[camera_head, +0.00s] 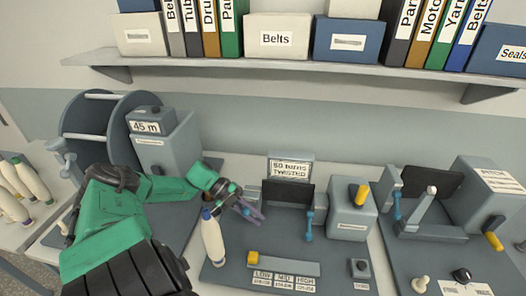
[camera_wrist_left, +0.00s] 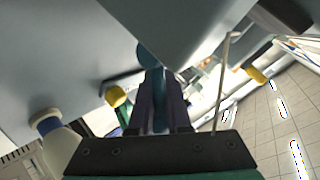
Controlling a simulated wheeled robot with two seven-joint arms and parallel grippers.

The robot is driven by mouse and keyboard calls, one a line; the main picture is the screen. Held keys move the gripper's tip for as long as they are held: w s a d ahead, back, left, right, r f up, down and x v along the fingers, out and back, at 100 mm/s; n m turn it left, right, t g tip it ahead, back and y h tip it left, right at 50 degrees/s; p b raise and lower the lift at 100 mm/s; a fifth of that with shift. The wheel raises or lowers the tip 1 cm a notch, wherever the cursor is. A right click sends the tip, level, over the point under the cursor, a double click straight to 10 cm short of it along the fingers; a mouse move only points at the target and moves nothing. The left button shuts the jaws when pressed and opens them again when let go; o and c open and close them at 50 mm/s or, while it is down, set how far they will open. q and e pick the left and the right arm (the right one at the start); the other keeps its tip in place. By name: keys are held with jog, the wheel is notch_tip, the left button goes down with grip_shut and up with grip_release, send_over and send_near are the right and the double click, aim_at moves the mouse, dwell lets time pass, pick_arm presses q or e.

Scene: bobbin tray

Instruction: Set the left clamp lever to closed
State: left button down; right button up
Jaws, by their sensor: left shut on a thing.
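My left gripper (camera_head: 255,213) reaches in over the middle station, beside the left end of its dark panel (camera_head: 287,191). In the left wrist view its two dark fingers (camera_wrist_left: 159,102) are shut on a blue lever (camera_wrist_left: 157,92), with a rounded blue end (camera_wrist_left: 146,54) beyond the fingertips. I take this as the left clamp lever; in the head view the gripper hides it, and I cannot tell its exact angle. A second blue lever (camera_head: 309,224) stands upright at the panel's right end, apart from the gripper. My right gripper is not in view.
A white bobbin with a blue top (camera_head: 212,240) stands close below my left gripper. A yellow slider knob (camera_head: 253,257) is in front. A grey box with a yellow handle (camera_head: 361,194) stands right of the panel. A shelf (camera_head: 330,66) runs above.

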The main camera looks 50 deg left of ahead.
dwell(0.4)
pick_arm(q)
jog(key=c, duration=1.2)
grip_release()
jog(key=shift+o, duration=0.2)
jog(key=b+v, duration=0.1)
jog(key=v, duration=0.6)
jog(key=shift+a, duration=0.25)
jog(key=shift+r, duration=0.1)
